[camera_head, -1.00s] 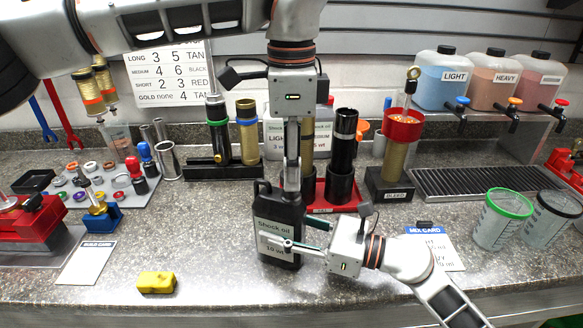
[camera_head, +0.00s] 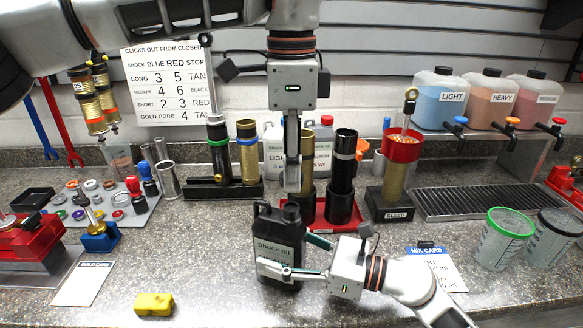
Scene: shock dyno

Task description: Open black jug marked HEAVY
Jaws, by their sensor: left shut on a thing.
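The black jug (camera_head: 279,238) stands upright on the counter, with a white label reading "Shock oil" and a lower line partly covered by a finger. "HEAVY" is only partly legible. My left gripper (camera_head: 291,188) points straight down over the jug's mouth, its narrow fingers shut on the dark cap (camera_head: 291,211). I cannot tell whether the cap is clear of the neck. My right gripper (camera_head: 300,257) reaches in low from the right. One finger lies across the jug's front label and the other passes behind its right side, holding the body between them.
A yellow block (camera_head: 154,304) lies front left. Black tubes (camera_head: 342,175) in a red tray stand close behind the jug. A bleed stand (camera_head: 390,203) and a mix card (camera_head: 428,262) are to the right.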

